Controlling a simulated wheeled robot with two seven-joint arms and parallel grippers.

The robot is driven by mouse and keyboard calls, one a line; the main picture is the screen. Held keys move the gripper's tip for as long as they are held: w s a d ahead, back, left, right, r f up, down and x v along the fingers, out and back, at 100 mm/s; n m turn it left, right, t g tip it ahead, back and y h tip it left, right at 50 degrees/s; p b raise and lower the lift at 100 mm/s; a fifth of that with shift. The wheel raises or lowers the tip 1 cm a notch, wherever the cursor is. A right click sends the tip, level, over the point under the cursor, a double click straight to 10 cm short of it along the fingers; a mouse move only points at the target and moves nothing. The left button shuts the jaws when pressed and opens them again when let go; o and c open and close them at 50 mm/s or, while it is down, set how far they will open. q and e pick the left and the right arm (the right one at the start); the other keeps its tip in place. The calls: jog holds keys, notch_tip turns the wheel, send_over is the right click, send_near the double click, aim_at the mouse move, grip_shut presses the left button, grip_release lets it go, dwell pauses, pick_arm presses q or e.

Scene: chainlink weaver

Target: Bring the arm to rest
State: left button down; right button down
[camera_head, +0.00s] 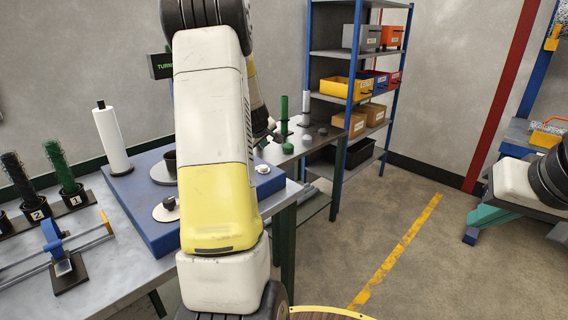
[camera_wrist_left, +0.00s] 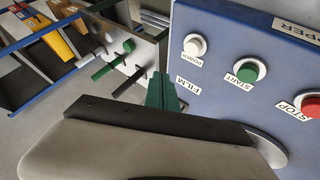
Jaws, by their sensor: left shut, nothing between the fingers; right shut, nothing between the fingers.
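My left arm (camera_head: 215,140), white with a yellow band, stands upright across the middle of the head view and hides part of the bench. My left gripper (camera_wrist_left: 162,92) shows its green fingers in the left wrist view, shut and empty, beside the blue control panel (camera_wrist_left: 225,40). In the head view it is mostly hidden behind the arm. My right gripper (camera_head: 488,216), with teal fingers, is at the right edge of the head view, shut and empty above the floor.
A blue machine base (camera_head: 148,215) stands on the grey bench (camera_head: 115,275), with a white roll (camera_head: 112,142) on it. The panel's green button (camera_wrist_left: 246,73) and red button (camera_wrist_left: 311,107) are near the left gripper. A shelf (camera_head: 335,55) stands behind. Floor (camera_head: 375,215) between is clear.

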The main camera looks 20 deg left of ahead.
pick_arm(q)
jog(key=s+d+r+m+h, duration=0.2)
jog(key=s+d+r+m, duration=0.2)
jog(key=s+d+r, duration=0.45)
jog(key=s+d+r+m+h, duration=0.2)
jog(key=s+d+r+m, duration=0.3)
jog(key=d, duration=0.6)
jog(key=s+d+m+g, duration=0.1)
jog(key=s+d, duration=0.3)
jog(key=s, duration=0.6)
jog(key=s+d+f+m+g+h, duration=0.1)
jog(key=s+d+m, duration=0.2)
jog(key=s, duration=0.7)
jog(key=shift+d, duration=0.35)
